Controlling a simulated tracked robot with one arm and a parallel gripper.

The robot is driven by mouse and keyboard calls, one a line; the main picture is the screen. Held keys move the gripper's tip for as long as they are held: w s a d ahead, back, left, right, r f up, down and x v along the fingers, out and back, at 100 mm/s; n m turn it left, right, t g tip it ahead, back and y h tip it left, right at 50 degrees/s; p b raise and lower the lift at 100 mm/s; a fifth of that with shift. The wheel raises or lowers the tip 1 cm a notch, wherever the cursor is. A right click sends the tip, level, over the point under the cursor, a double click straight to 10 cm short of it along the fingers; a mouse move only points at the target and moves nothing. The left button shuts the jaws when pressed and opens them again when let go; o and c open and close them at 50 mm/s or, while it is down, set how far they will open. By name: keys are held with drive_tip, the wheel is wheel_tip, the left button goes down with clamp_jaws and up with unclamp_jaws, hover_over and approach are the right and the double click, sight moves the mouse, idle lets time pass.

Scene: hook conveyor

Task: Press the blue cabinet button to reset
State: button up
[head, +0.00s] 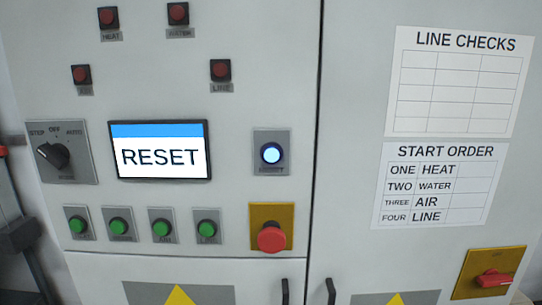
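The blue button (271,153) sits on a grey plate on the cabinet's left door, right of the screen. Its centre is lit pale blue-white inside a blue ring, and the small label under it is blurred. The screen (160,151) shows the word RESET under a blue bar. The grey cabinet (270,60) faces me with its doors shut. My gripper is not in view, so nothing of mine is seen touching the button.
A red mushroom button (271,237) on a yellow plate sits just below the blue button. Several green buttons (120,226) line the bottom. A rotary switch (53,155) is at left. A red switch (493,279) and door handles (331,290) are low right.

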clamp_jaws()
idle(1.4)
